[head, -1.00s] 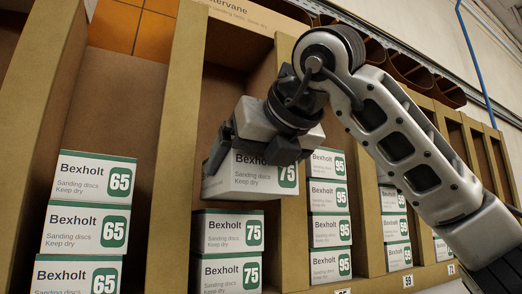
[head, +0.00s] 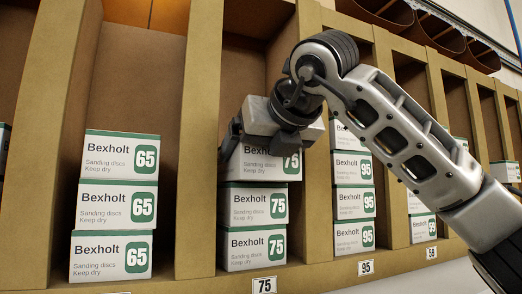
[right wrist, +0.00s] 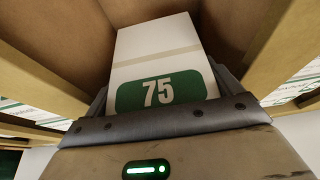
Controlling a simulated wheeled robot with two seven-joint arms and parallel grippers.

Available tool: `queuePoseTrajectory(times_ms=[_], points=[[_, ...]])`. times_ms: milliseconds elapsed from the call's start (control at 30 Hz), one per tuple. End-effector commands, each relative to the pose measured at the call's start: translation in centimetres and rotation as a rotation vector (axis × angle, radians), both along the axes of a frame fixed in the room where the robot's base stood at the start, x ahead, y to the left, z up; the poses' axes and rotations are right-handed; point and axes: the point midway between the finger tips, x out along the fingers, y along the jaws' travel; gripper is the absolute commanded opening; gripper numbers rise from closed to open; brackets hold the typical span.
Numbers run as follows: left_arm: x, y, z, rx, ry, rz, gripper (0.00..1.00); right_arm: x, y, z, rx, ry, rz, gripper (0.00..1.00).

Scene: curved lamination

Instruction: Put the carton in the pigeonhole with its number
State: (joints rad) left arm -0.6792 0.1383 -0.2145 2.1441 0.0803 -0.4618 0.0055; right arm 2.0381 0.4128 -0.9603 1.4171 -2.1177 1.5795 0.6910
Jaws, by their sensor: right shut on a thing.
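My right gripper (head: 262,143) is shut on a white and green Bexholt carton numbered 75 (head: 252,168). The carton is inside the pigeonhole (head: 245,65) whose front label reads 75 (head: 264,285). It sits above two stacked 75 cartons (head: 254,205), level and roughly in line with them. Its underside looks to be at the top of the stack, but I cannot tell whether it touches. In the right wrist view, the carton (right wrist: 155,45) lies between the fingers (right wrist: 165,95), its 75 facing me. My left gripper is not in view.
A divider (head: 200,120) separates this pigeonhole from the stacked 65 cartons (head: 117,205) at left. At right, beyond another divider, stand stacked 95 cartons (head: 353,205) over a 95 label (head: 366,267). The space above the held carton is clear.

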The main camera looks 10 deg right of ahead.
Motion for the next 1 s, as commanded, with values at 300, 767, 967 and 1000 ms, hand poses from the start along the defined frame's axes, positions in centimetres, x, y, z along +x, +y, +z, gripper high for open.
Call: queuePoseTrajectory(times_ms=[300,767,967,1000], points=[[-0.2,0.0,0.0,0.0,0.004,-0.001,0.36,0.0,0.0,0.0,0.0,0.0,0.0,1.0],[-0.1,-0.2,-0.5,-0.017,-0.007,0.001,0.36,-6.1,-1.2,2.6,0.001,-0.009,0.0,1.0],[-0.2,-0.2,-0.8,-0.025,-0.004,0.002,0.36,-10.4,-2.0,4.4,0.001,-0.007,0.0,1.0],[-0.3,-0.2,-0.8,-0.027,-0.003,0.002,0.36,-11.1,-2.2,4.8,0.002,-0.007,0.001,1.0]])
